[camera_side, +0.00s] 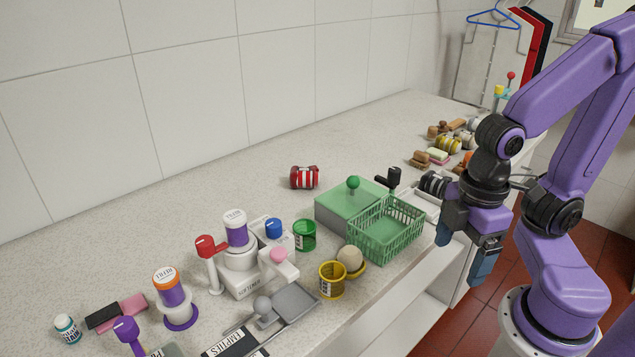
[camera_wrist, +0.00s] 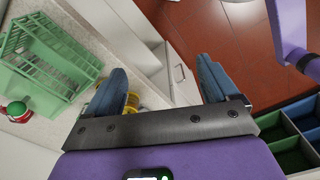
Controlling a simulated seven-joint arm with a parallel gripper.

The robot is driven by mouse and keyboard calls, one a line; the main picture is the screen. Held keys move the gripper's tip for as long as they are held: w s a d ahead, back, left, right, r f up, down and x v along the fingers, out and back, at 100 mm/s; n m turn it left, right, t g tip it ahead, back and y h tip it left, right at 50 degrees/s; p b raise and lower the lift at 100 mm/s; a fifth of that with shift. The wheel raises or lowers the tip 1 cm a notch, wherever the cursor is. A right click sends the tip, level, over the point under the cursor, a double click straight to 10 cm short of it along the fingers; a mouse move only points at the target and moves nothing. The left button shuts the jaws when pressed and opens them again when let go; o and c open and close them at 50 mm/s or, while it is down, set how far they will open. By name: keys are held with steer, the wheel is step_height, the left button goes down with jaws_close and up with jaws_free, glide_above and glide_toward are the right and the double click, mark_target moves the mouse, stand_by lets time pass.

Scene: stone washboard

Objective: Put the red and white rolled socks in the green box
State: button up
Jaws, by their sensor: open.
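The red and white striped rolled socks (camera_side: 304,177) lie on the stone counter near the back wall. A box (camera_side: 335,212) with grey-green sides and a flat green lid with a round green knob (camera_side: 353,183) stands to their right. An open green mesh basket (camera_side: 385,232) stands directly in front of that box; the basket also shows in the wrist view (camera_wrist: 45,65) at upper left. My gripper (camera_side: 466,252) is open and empty, to the right of the basket and out past the counter's front edge. Its blue fingers also show in the wrist view (camera_wrist: 162,75).
A green tin (camera_side: 305,235), a yellow tin (camera_side: 331,280), a white dispenser (camera_side: 250,272) and a grey dustpan (camera_side: 293,302) crowd the front left. Several rolls and sponges (camera_side: 447,146) lie at the far right. The counter around the socks is clear.

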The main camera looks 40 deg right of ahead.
steer(key=w+a+r+m+y, duration=0.1)
steer(key=w+a+m, duration=0.2)
steer(key=w+m, duration=0.25)
steer(key=w+a+r+m, duration=0.2)
steer(key=w+m, duration=0.3)
steer(key=w, duration=0.2)
steer(key=m+t+y, duration=0.2)
steer(key=m+t, duration=0.1)
steer(key=m, duration=2.6)
glide_above(307, 170)
steer(key=s+d, duration=0.4)
steer(key=x, duration=1.7)
steer(key=shift+d+f, duration=0.25)
steer(key=shift+f, duration=0.1)
steer(key=shift+r, duration=0.1)
steer(key=c, duration=1.2)
